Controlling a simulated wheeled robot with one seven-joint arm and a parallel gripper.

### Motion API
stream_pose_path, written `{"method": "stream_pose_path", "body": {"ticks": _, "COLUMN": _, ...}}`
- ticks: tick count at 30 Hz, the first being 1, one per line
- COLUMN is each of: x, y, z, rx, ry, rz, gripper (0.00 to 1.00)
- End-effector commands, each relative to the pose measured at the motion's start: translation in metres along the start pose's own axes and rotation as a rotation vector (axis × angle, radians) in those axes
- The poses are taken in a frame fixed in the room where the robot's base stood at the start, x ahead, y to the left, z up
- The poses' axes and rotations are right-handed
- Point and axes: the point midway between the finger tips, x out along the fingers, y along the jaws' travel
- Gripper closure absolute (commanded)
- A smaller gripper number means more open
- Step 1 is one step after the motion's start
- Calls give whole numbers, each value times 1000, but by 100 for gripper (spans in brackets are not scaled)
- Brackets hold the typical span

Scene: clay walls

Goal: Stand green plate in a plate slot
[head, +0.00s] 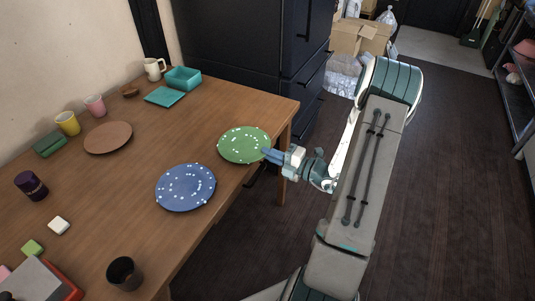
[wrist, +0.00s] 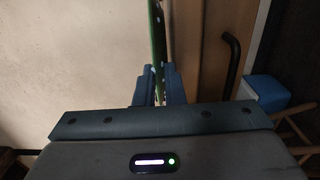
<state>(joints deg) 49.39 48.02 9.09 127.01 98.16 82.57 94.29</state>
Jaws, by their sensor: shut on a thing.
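The green plate (head: 243,145) with white specks is at the right edge of the wooden table, in the head view. It looks flat, at or just above the tabletop; I cannot tell whether it touches. My gripper (head: 270,154) is shut on its right rim. In the wrist view the plate (wrist: 156,35) shows edge-on as a thin green strip between the fingers (wrist: 158,88). No plate slot can be made out in either view.
A blue speckled plate (head: 185,187) lies near the green one. A dark fridge (head: 245,45) stands behind.

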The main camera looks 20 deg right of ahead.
Motion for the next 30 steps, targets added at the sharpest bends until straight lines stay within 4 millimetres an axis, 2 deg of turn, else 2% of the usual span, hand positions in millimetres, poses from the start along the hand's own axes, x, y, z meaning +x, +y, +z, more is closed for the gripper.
{"method": "stream_pose_path", "body": {"ticks": 6, "x": 0, "y": 26, "z": 0, "rx": 0, "ry": 0, "rz": 1, "gripper": 100}}
{"method": "stream_pose_path", "body": {"ticks": 17, "x": -3, "y": 26, "z": 0, "rx": 0, "ry": -1, "rz": 1, "gripper": 100}}
{"method": "stream_pose_path", "body": {"ticks": 30, "x": -63, "y": 50, "z": 1, "rx": -1, "ry": -2, "rz": 0, "gripper": 100}}
